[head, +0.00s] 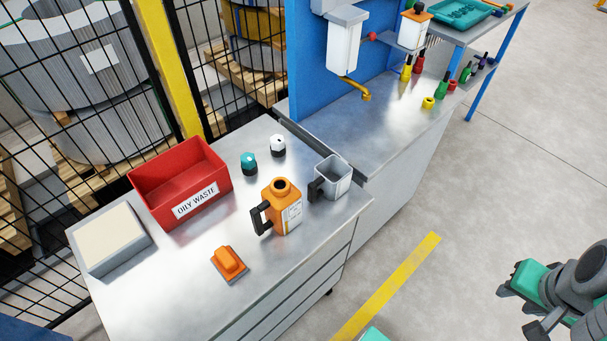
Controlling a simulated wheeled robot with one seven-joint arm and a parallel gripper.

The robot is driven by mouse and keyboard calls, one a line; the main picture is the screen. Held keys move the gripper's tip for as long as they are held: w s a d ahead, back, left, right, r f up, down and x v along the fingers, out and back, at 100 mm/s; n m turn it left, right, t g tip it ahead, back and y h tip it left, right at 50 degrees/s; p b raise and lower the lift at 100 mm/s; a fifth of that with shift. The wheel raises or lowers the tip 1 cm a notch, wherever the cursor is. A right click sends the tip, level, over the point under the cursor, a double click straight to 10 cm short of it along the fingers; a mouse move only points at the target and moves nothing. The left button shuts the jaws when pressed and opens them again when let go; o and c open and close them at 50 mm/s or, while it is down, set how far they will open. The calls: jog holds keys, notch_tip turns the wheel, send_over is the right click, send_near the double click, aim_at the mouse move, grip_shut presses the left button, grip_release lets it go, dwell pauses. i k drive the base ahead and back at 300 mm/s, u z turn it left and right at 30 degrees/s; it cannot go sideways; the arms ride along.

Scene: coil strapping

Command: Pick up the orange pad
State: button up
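The orange pad (229,262) lies on the metal bench top (170,290) near its front, in the head view. It has a raised orange block on a thin, flat base, and nothing covers it. My gripper (528,298) seems to be the dark and teal end of my arm at the lower right edge. It is over the floor, well to the right of the bench and far from the pad. Its fingers are not clear enough to show whether they are open or shut.
An orange jug (284,212) stands behind and right of the pad, with a grey pitcher (331,180) beyond it. A red OILY WASTE bin (180,182) and a pale-topped box (109,238) stand behind and left. Bench top around the pad is clear.

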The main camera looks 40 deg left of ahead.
aim_at(229, 264)
jog(key=i, duration=1.05)
jog(key=u, duration=5.35)
jog(key=i, duration=1)
